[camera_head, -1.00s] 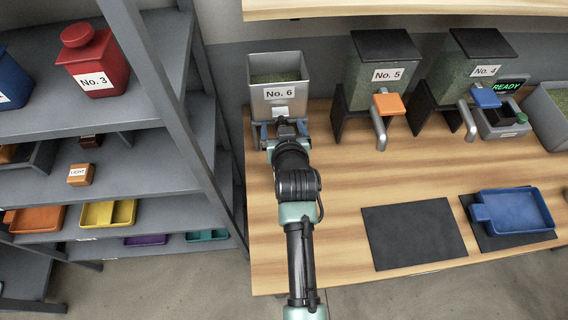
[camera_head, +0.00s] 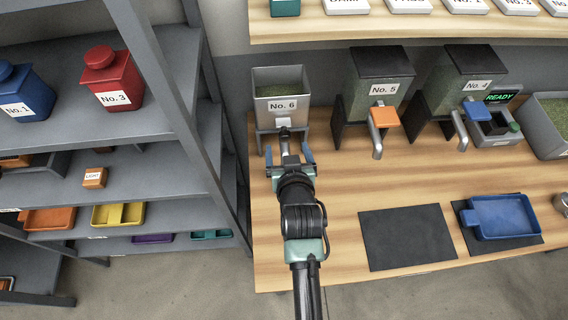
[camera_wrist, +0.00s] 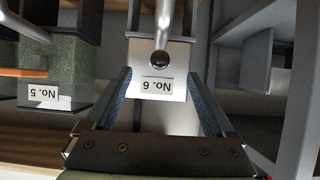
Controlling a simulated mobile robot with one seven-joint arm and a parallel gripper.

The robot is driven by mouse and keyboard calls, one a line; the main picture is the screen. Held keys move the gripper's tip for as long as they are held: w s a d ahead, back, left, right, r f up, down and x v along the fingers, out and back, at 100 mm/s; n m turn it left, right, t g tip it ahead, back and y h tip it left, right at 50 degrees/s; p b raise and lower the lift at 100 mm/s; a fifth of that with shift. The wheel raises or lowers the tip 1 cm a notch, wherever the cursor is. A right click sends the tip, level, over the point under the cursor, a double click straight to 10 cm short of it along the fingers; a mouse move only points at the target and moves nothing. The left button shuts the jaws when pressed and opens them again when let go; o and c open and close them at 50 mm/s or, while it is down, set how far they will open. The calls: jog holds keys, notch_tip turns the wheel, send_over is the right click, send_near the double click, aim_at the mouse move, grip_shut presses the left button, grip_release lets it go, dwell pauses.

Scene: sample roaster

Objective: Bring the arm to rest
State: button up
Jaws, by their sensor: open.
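My gripper (camera_head: 290,158) is open and empty in the head view, its two blue-padded fingers apart. It is in front of the grey No. 6 bin (camera_head: 281,104), above the wooden counter. In the wrist view my gripper (camera_wrist: 160,105) shows its fingers on both sides of the No. 6 label (camera_wrist: 157,86), with nothing held between them. A metal spout or handle (camera_head: 284,133) on the front of the bin lies just beyond the fingertips in the head view. I cannot tell whether the fingers touch it.
The No. 5 dispenser (camera_head: 378,88) with an orange lever and the No. 4 dispenser (camera_head: 462,80) stand to the right. A blue tray (camera_head: 504,216) lies on a dark mat. Another dark mat (camera_head: 406,238) is bare. A grey shelf unit (camera_head: 170,165) stands at left.

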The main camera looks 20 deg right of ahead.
jog(key=w+a+r+n+t+b, duration=0.1)
jog(key=w+a+r+t, duration=0.15)
jog(key=r, duration=0.75)
jog(key=w+a+r+t+b, duration=0.2)
jog(key=r+t, duration=0.1)
jog(key=r, duration=0.8)
jog(key=w+a+r+n+t+b, duration=0.1)
jog(key=w+a+r+t, duration=0.15)
jog(key=r, duration=0.75)
jog(key=s+a+r+t+y+b, duration=0.1)
jog(key=s+a+r+t, duration=0.1)
jog(key=s+r, duration=0.3)
jog(key=s+a+r+t+y+b, duration=0.1)
jog(key=s+a+r+t, duration=0.2)
jog(key=s+r, duration=0.3)
jog(key=s+a+r+n+t+y, duration=0.1)
jog(key=s+r, duration=0.4)
jog(key=r, duration=0.8)
jog(key=shift+s+a+r+t+b, duration=0.15)
jog(key=shift+a+r+t+b, duration=0.25)
jog(key=shift+a+t, duration=0.6)
jog(key=shift+a, duration=0.15)
jog(key=shift+c, duration=0.3)
